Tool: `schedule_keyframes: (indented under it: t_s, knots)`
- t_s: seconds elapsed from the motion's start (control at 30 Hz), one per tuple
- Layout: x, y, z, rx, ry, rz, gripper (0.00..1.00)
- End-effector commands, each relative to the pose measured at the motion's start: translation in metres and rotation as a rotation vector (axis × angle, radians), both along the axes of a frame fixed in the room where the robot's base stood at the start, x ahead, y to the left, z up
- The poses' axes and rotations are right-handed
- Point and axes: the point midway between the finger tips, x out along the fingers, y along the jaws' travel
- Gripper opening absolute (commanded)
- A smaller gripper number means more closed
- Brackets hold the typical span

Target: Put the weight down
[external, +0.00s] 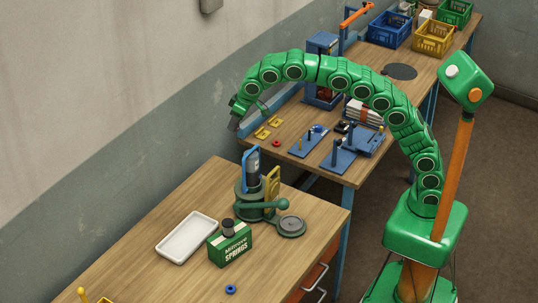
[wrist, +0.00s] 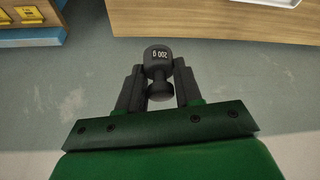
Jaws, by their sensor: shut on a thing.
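The weight (wrist: 157,56) is a dark grey knobbed piece marked 200 g. In the wrist view it sits between the two dark fingers of my gripper (wrist: 158,84), which is shut on its narrow part. In the external view my gripper (external: 235,123) hangs at the far end of the green arm, near the wall, above and behind the front bench. I cannot make out the held weight clearly there. In the wrist view, grey floor or wall lies behind the weight, with no bench directly under it.
The front bench (external: 130,262) bears a white tray (external: 187,237), a green springs box (external: 230,246) with a dark cylinder on it, a green press-like device (external: 255,195) with a round pan (external: 291,227), and a blue ring (external: 230,289). The back bench (external: 340,177) holds fixtures and crates.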

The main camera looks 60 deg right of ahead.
Motion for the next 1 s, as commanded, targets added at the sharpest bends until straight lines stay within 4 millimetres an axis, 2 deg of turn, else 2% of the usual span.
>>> schedule_keyframes:
  t_s: [0.27,0.57,0.77,0.87,1.0]
  knots:
    - [0.0,0.0,0.022,0.0,-0.001,0.0,0.0]
    - [-0.031,0.041,0.023,0.001,0.004,0.01,0.0]
    - [-0.061,0.076,0.024,0.002,0.008,0.015,0.0]
    - [-0.085,0.101,0.025,0.002,0.01,0.021,0.0]
    - [-0.127,0.14,0.026,0.003,0.012,0.025,0.0]
